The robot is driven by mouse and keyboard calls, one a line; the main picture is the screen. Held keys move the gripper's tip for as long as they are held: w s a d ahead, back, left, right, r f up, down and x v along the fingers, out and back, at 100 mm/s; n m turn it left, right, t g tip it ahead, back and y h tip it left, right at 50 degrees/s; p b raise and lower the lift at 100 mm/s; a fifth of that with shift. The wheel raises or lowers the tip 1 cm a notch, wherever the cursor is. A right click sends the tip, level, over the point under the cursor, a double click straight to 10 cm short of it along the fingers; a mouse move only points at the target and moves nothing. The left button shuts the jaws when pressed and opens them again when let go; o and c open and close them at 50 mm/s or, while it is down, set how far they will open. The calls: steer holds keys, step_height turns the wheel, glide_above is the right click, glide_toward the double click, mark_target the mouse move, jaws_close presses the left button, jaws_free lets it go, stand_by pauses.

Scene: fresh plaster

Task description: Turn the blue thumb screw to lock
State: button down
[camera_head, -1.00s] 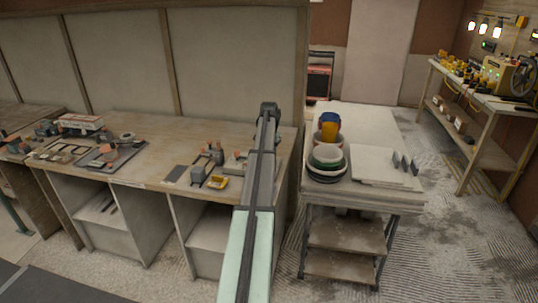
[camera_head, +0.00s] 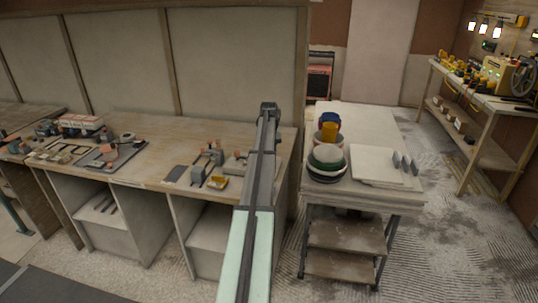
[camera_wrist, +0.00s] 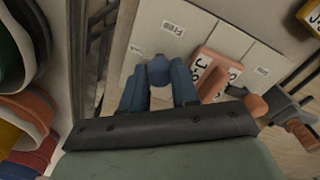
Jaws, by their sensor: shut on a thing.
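In the wrist view, the blue thumb screw (camera_wrist: 159,70) is between the two blue-grey fingers of my gripper (camera_wrist: 158,84), in front of a pale panel (camera_wrist: 215,40). My gripper is shut on the screw. Only the screw's rounded blue top shows clearly; the fingers hide its sides. A label that seems to read "Free" (camera_wrist: 173,28) is on the panel above the screw. Smaller labels to the left (camera_wrist: 135,48) and right (camera_wrist: 262,71) are too small to read surely. In the head view my arm hides the gripper and the screw.
An orange tag-like piece (camera_wrist: 207,66) with white labels is close to the right finger. Nested bowls (camera_wrist: 25,118) are at the left edge of the wrist view. In the head view, the wooden bench (camera_head: 150,182) holds several small fixtures, and a cart (camera_head: 345,200) stands right.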

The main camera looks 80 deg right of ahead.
stand_by(0.4)
steer(key=c, duration=0.8)
jaws_free()
steer(key=shift+c, duration=0.2)
steer(key=shift+r, duration=0.1)
step_height(320, 180, up, 14)
steer(key=shift+f, duration=0.2)
